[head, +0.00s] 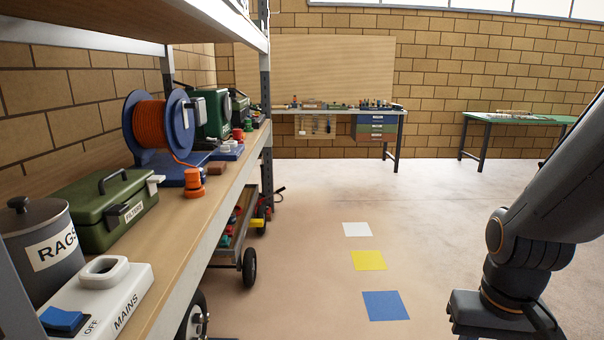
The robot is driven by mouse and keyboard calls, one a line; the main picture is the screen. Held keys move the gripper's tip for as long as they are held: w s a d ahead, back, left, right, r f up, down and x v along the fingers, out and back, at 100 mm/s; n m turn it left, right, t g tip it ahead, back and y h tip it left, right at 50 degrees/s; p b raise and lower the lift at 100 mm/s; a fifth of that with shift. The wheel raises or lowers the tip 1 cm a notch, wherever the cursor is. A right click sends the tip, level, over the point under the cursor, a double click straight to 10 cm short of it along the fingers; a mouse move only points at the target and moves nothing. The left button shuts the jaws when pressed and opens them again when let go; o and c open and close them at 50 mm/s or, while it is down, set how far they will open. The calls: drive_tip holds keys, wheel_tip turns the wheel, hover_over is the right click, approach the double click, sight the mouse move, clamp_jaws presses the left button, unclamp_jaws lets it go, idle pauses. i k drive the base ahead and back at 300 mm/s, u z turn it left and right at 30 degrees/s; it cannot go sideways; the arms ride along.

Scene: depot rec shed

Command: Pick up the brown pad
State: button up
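A small brown block (216,168), which looks like the brown pad, lies on the wooden shelf board at the left. It is just behind and right of an orange knobbed piece (194,184), near the shelf's front edge. It is small and far in the head view. Dark links of my arm fill the right side, well apart from the shelf. I cannot make out my gripper's fingers in this view.
The shelf (178,245) also holds a grey RAGS bin (42,250), a MAINS switch box (104,290), a green FILTERS case (103,208) and an orange cable reel (150,124). A wheeled cart (229,255) stands below. The floor is open, with coloured squares (368,260).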

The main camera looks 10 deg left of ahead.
sight(216, 167)
drive_tip(key=z, duration=0.2)
drive_tip(key=i, duration=1.85)
drive_tip(key=u, duration=0.7)
drive_tip(key=i, duration=1.1)
drive_tip(key=u, duration=0.95)
